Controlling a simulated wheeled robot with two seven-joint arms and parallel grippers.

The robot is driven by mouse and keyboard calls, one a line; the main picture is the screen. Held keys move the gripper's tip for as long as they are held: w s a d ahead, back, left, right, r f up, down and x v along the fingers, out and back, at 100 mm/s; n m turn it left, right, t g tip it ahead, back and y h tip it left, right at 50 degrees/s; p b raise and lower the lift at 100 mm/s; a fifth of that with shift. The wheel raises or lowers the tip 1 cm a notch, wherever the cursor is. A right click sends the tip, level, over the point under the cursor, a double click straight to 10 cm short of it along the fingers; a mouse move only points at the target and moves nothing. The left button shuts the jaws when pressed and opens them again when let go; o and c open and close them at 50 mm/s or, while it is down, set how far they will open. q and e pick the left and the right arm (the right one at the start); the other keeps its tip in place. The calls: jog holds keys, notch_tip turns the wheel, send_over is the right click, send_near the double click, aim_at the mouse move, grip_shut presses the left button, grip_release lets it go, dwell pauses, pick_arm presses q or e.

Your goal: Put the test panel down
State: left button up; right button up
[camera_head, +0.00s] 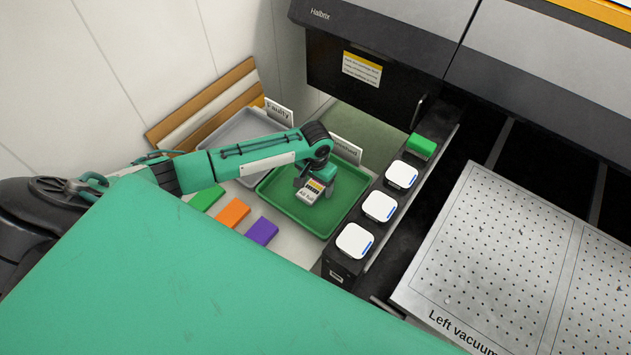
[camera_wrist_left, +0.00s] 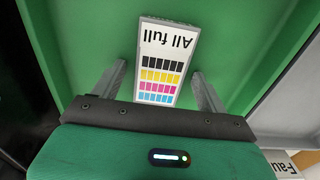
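The test panel (camera_head: 311,190) is a small white plate marked "All full" with rows of black, yellow, magenta and cyan squares. It is over or on the floor of the green tray (camera_head: 335,229); whether it touches the floor is hard to tell. In the left wrist view the panel (camera_wrist_left: 160,65) lies between the fingers of my left gripper (camera_wrist_left: 158,75), with a green gap visible at each side. My left gripper (camera_head: 309,186) is open, low inside the tray, around the panel. My right gripper is not in view.
A grey tray (camera_head: 215,137) signed "Faulty" stands behind. Green, orange (camera_head: 232,212) and purple (camera_head: 262,231) blocks lie left of the green tray. A black rack (camera_head: 345,268) with several white-topped containers and a green block (camera_head: 422,146) runs along its right. A perforated metal bed (camera_head: 500,250) lies further right.

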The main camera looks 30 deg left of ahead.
aim_at(315, 186)
pick_arm(q)
jog(key=shift+r, duration=0.15)
notch_tip(315, 186, up, 12)
jog(key=b, duration=0.2)
dwell(0.4)
dwell(0.3)
